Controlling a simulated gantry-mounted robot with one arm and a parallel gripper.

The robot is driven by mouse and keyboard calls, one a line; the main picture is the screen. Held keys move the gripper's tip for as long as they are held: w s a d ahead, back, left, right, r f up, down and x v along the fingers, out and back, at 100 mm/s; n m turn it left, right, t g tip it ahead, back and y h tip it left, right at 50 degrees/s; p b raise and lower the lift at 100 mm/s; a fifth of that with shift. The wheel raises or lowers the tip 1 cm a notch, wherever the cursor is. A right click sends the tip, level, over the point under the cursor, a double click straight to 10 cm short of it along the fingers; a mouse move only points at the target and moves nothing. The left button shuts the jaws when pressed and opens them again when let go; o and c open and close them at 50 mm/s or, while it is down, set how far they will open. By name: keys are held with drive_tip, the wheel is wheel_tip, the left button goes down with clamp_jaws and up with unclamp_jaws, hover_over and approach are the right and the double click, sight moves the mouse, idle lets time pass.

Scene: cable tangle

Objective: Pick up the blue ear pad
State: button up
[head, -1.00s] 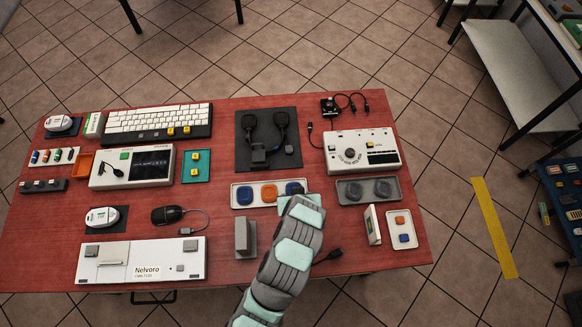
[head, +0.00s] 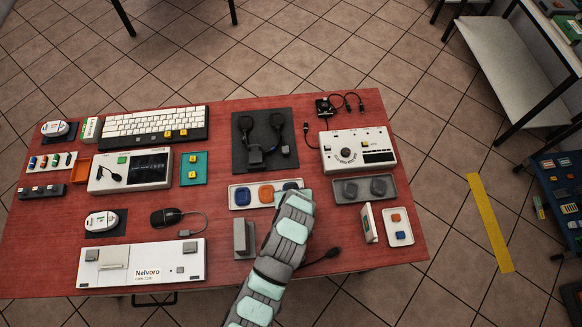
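A pale tray (head: 254,206) near the middle of the red table holds pads in a row. A blue ear pad (head: 242,196) is at its left and an orange pad (head: 266,193) in its middle. Another blue pad (head: 290,186) at the right end shows only partly behind my gripper. My gripper (head: 290,195) is over the tray's right end, at or just above that right blue pad. The wrist hides its fingertips, so I cannot tell whether they touch the pad or how wide they are.
A headset (head: 254,154) lies on a dark mat behind the tray. A grey tray (head: 345,200) with two dark pads sits to the right. A grey upright block (head: 241,238) stands left of my arm, and a black cable plug (head: 332,252) lies to its right.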

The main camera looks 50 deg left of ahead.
drive_tip(key=shift+w+a+f, duration=0.1)
drive_tip(key=shift+w+f, duration=0.05)
drive_tip(key=shift+c, duration=0.6)
drive_tip(key=c, duration=0.9)
drive_tip(key=shift+o, duration=0.2)
